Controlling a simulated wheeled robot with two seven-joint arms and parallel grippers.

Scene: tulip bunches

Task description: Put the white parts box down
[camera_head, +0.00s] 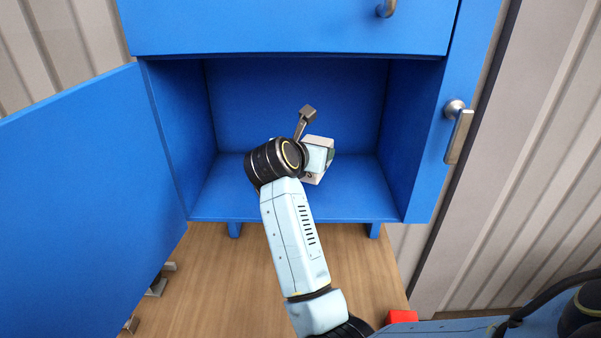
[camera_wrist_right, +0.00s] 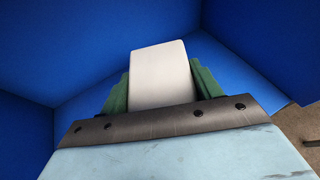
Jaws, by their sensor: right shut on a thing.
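The white parts box (camera_wrist_right: 160,72) is held between the green fingers of my right gripper (camera_wrist_right: 160,92) in the right wrist view. One plain pale face of it shows. In the head view my right arm reaches into the open compartment of a blue cabinet (camera_head: 295,80), and the right gripper (camera_head: 327,158) is inside, right of the compartment's middle. The box is largely hidden there by the gripper and wrist. I cannot tell whether it touches the compartment floor (camera_head: 232,200). My left gripper is not in view.
The cabinet door (camera_head: 75,180) stands open at the left. The compartment's side wall (camera_head: 408,135) is to the right of my gripper. The compartment floor on both sides looks empty. A red object (camera_head: 403,316) shows low on the wooden floor (camera_head: 210,280).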

